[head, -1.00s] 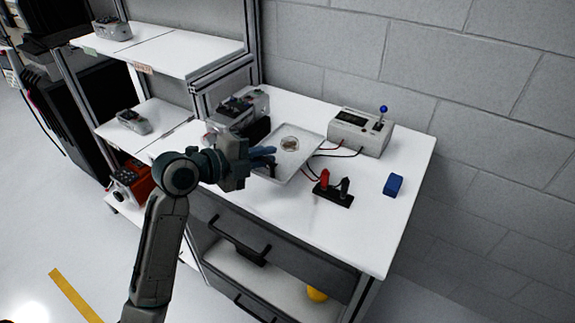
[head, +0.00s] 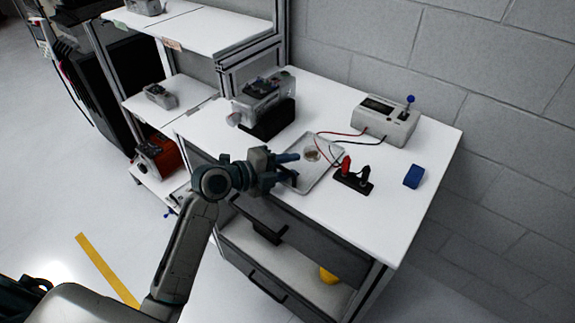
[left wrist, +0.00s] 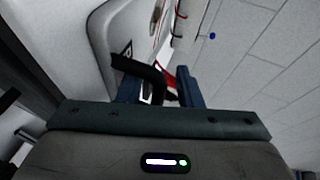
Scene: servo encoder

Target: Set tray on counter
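The grey metal tray (head: 318,170) lies flat near the counter's front edge, apparently resting on the white counter (head: 390,205). A small round dish (head: 312,154) sits on it. My left gripper (head: 292,169) is at the tray's near left side. In the left wrist view, its two blue fingers (left wrist: 160,90) stand apart, with the tray's black handle (left wrist: 138,67) between them and gaps showing beside it. The tray (left wrist: 105,40) also shows there, cut off. My right gripper is not in view.
A meter box (head: 388,120) with red and black leads stands behind the tray. A terminal block (head: 353,181) is close on its right, with a blue block (head: 413,176) beyond. A device on a black stand (head: 268,118) is behind left. Shelving (head: 215,40) stands at left.

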